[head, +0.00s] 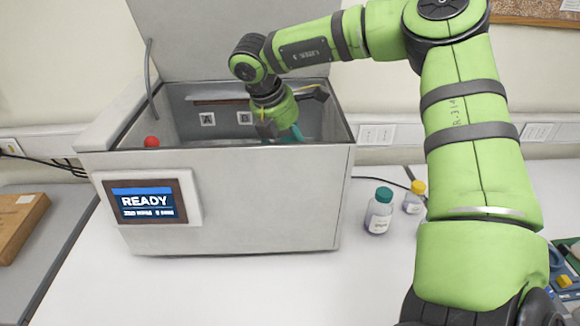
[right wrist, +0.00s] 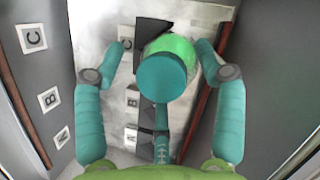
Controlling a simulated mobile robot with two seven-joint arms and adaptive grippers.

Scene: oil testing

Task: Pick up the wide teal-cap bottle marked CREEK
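In the right wrist view, a teal-capped bottle with a bright green body (right wrist: 183,47) is inside the machine's chamber, close to a wall tag C. My right gripper (right wrist: 163,48) has teal fingers spread on both sides of it, with a visible gap on the left; the right finger is close to it. In the head view my right gripper (head: 284,130) reaches down into the chamber; the front wall hides its fingertips. Another bottle with a teal cap (head: 379,211) stands upright on the table; its label is too small to read. My left gripper is not in view.
The grey machine (head: 262,195) has a raised lid, a READY screen (head: 149,201) and a red knob (head: 152,141). A yellow-capped bottle (head: 414,199) stands behind the teal-capped one on the table. The front tabletop is clear. A brown box (head: 20,224) lies at the left.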

